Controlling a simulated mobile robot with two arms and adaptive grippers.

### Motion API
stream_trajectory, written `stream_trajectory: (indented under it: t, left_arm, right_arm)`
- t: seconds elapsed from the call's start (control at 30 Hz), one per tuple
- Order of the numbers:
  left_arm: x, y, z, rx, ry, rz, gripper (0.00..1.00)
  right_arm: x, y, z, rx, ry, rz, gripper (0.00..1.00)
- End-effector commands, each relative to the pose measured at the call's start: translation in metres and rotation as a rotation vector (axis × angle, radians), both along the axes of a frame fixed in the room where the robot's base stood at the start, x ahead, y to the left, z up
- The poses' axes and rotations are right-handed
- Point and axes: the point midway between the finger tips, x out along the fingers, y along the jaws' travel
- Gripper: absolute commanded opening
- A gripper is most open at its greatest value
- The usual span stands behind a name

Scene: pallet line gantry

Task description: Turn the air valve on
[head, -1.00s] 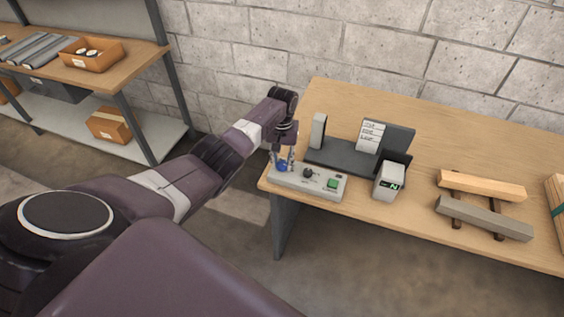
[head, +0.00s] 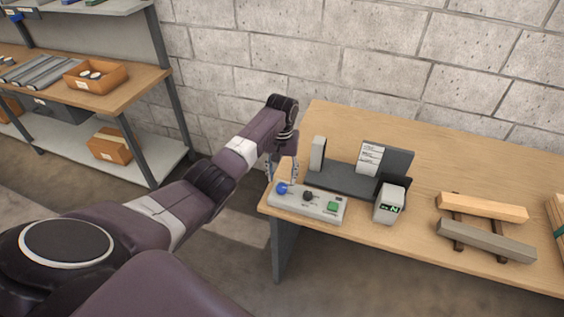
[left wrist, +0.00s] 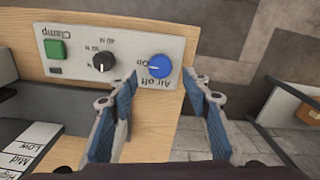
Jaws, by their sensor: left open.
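The air valve is a round blue knob (head: 282,188) at the left end of a light grey control panel (head: 315,207) on the wood-topped bench. In the left wrist view the blue knob (left wrist: 158,67) appears upside down, beside "Air off" lettering, with a pale pointer mark toward the picture's left. My left gripper (head: 281,176) is open and empty, just behind and above the knob. In the left wrist view its two blue-padded fingers (left wrist: 159,84) stand apart, with the knob showing between and beyond the tips. I see no contact. My right gripper is not in view.
The panel also has a black dial (head: 308,196) and a green clamp button (head: 332,206). A grey box with a display (head: 389,205) and a dark fixture (head: 340,181) stand nearby. Wooden bars (head: 485,206) lie to the right. A shelf unit (head: 150,85) stands left.

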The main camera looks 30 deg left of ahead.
Motion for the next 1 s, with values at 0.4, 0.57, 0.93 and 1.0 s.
stream_trajectory:
  t: [0.4, 0.57, 0.93, 1.0]
  left_arm:
    - [0.0, 0.0, 0.065, -0.001, -0.001, 0.0, 0.44]
    - [0.0, 0.0, 0.069, 0.0, 0.001, 0.0, 0.44]
    - [0.0, 0.0, 0.069, 0.0, 0.0, 0.0, 0.44]
    - [0.0, -0.001, 0.068, 0.0, 0.0, 0.0, 0.44]
  right_arm:
    - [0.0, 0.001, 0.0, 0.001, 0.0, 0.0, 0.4]
    - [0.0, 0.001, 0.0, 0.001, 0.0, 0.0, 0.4]
    - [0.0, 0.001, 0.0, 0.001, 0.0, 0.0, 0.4]
    - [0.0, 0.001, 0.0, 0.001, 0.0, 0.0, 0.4]
